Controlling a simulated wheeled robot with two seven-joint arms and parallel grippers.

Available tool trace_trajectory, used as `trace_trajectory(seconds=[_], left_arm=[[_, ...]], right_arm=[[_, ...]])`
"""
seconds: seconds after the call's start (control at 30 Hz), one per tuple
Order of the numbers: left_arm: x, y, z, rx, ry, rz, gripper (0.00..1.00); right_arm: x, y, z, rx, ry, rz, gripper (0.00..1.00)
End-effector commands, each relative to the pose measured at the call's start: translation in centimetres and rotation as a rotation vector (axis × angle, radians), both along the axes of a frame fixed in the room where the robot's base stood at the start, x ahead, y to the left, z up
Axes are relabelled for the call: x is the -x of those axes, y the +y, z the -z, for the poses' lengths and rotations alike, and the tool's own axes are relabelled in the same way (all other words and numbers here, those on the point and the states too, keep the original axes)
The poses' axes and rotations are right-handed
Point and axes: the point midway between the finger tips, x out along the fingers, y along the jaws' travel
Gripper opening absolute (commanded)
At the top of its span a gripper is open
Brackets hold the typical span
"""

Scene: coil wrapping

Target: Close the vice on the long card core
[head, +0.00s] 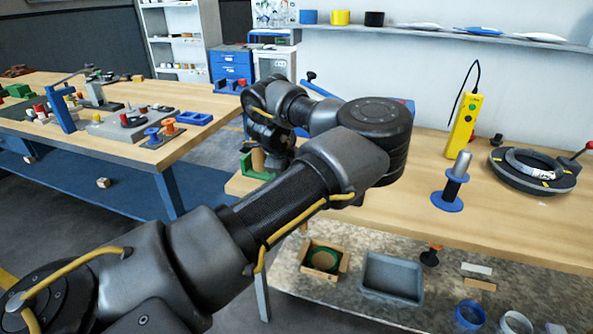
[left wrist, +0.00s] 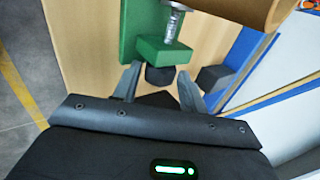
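The green vice (head: 247,168) stands at the near left corner of the workbench, partly hidden behind my left arm. In the left wrist view, the core (left wrist: 248,10) shows only in part at the top edge. The vice's green block (left wrist: 163,52) and its metal screw (left wrist: 173,24) are below and left of it. A black knob (left wrist: 160,76) sits in front of the block. My left gripper (left wrist: 157,86) is open, its fingertips on either side of the knob; contact cannot be told. My right gripper is not seen.
On the workbench (head: 400,185) are a blue-based spool stand (head: 448,203), a yellow handset (head: 465,125) and a black ring fixture (head: 520,178). A lower shelf holds a grey tray (head: 392,278) and a wooden box (head: 325,260). Another cluttered table stands at left.

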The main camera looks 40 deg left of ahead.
Motion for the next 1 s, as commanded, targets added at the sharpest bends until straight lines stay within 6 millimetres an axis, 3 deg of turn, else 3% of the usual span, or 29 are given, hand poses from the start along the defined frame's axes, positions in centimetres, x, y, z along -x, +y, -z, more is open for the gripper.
trace_trajectory(seconds=[0.03, 0.17, 0.27, 0.5, 0.6, 1.0], left_arm=[[0.0, 0.0, 0.0, 0.000, 0.000, 0.000, 0.35], [0.0, 0.0, 0.0, 0.000, 0.000, 0.000, 0.19], [0.0, 0.0, -0.1, 0.003, 0.006, 0.001, 0.19], [-0.5, 0.2, -1.2, 0.071, 0.202, 0.004, 0.19], [-0.6, 0.2, -0.8, 0.095, 0.270, 0.003, 0.19], [-0.7, 0.2, -0.4, 0.109, 0.310, 0.000, 0.19]], right_arm=[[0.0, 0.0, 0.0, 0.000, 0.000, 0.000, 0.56], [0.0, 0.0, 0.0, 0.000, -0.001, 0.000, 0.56], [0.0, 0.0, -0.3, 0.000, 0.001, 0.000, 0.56], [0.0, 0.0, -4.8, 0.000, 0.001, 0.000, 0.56], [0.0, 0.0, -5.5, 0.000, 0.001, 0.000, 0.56], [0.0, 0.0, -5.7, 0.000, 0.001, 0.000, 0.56]])
